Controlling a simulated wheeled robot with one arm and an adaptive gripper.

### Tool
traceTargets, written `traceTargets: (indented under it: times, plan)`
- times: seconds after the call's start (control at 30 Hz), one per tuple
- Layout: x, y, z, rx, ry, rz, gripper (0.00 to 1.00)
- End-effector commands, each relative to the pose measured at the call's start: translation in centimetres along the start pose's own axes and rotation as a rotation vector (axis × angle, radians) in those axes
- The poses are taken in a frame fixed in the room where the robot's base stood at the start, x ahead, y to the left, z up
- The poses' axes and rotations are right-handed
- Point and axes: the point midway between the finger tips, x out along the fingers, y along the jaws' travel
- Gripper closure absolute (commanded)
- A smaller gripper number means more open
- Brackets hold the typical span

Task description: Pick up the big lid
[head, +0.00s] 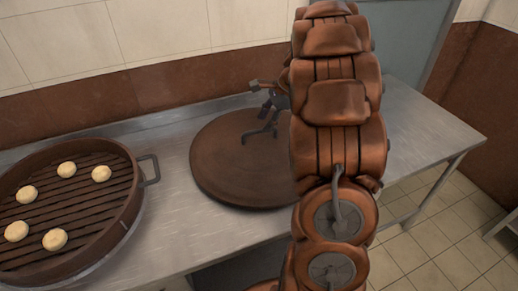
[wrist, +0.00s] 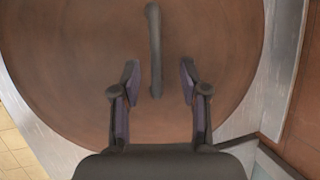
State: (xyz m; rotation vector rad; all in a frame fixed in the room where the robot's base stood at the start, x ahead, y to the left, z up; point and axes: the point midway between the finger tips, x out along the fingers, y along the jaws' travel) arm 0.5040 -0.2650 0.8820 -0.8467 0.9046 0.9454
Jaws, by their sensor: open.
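The big lid (head: 225,165) is a round brown disc with a dark bar handle (head: 262,130), lying flat on the metal table. In the wrist view the lid (wrist: 60,50) fills most of the picture, and its handle (wrist: 153,50) runs up and down near the middle. My gripper (wrist: 158,78) is open, with one finger on each side of the handle's near end. The fingers look apart from the handle; their height above the lid is hard to tell. In the head view my gripper (head: 268,98) is over the lid's far side, partly hidden by my arm.
A round brown steamer (head: 128,205) with slats and several pale buns stands left of the lid, its side handle (head: 149,170) pointing towards the lid. The metal table (head: 425,140) is bare at the right. A tiled wall (head: 160,35) runs behind it.

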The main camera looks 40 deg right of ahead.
Motion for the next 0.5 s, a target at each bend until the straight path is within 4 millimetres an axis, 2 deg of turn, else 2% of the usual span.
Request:
traceTargets:
  times: [0.33,0.5]
  plan:
    - [4.3,0.5,-0.6,-0.001,-0.001,0.005,0.56]
    - [4.8,0.5,-0.6,-0.001,-0.001,0.003,0.56]
